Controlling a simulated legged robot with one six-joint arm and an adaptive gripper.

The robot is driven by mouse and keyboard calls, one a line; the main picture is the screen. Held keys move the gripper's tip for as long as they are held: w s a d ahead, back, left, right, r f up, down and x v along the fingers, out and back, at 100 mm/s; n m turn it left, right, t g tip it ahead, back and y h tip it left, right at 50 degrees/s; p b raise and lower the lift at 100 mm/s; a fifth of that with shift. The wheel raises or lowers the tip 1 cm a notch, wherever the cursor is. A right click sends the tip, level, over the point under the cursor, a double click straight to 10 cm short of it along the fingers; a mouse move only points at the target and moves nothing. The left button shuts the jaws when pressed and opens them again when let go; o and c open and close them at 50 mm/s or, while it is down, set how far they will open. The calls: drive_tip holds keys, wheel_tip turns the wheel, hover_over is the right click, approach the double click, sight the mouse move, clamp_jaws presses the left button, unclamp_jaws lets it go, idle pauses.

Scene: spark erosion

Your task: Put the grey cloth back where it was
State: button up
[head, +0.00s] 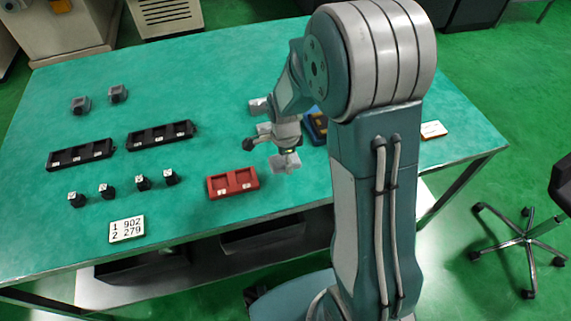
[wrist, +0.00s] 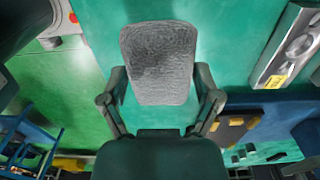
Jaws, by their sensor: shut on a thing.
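The grey cloth (wrist: 160,50) is a textured, rounded rectangle in the wrist view. It is held between the two fingers of my gripper (wrist: 160,78), which is shut on it, with the cloth's far end sticking out past the fingertips. In the head view the cloth (head: 286,163) shows as a small pale grey piece at the lower end of my arm, to the right of the red tray (head: 232,183). My gripper (head: 286,150) is over the green table there. The exact height of the cloth above the table is hard to tell.
Two black racks (head: 160,136) and several small black pieces (head: 142,183) stand on the table's left, with a numbered card (head: 126,229) in front. Two grey blocks (head: 118,94) stand farther back. A blue tray (head: 316,127) is partly hidden behind my arm. A small red-and-white item (head: 433,130) lies at right.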

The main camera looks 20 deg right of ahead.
sight(282, 160)
drive_tip(key=w+f, duration=0.2)
drive_tip(key=f, duration=0.1)
drive_tip(key=shift+w+a, duration=0.1)
drive_tip(key=shift+w+d+f, duration=0.1)
drive_tip(key=shift+d+f, duration=0.05)
drive_tip(key=shift+f, duration=0.6)
drive_tip(key=shift+d+f, duration=0.15)
drive_tip(key=shift+f, duration=0.6)
drive_tip(key=o, duration=0.9)
drive_tip(key=shift+a+f, duration=0.1)
drive_tip(key=shift+a, duration=0.05)
